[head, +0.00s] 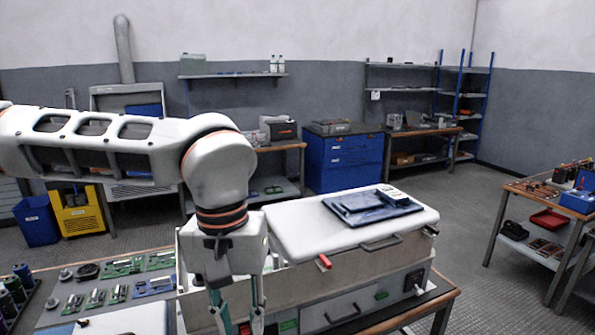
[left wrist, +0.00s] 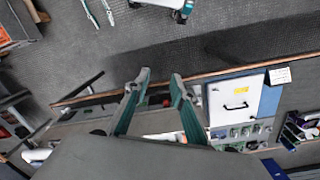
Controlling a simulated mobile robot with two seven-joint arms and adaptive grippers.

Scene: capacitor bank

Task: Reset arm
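My left arm (head: 100,140) reaches in from the left in the head view and bends down at the elbow. My left gripper (head: 237,318) points down at the front left corner of a white-lidded box unit (head: 300,230). In the left wrist view its two teal fingers (left wrist: 160,78) are spread apart with nothing between them. Whether it touches the unit is unclear. My right gripper is outside the head view. Two pale teal fingers, apart and empty, show at the top of the left wrist view and look like my right gripper (left wrist: 104,22).
A dark blue tray (head: 350,209) with a small white item lies on the lid. Several green circuit boards (head: 123,268) lie on the bench to the left. A side table (head: 515,187) stands right, a blue cabinet (head: 340,165) behind. The floor between (head: 450,215) is clear.

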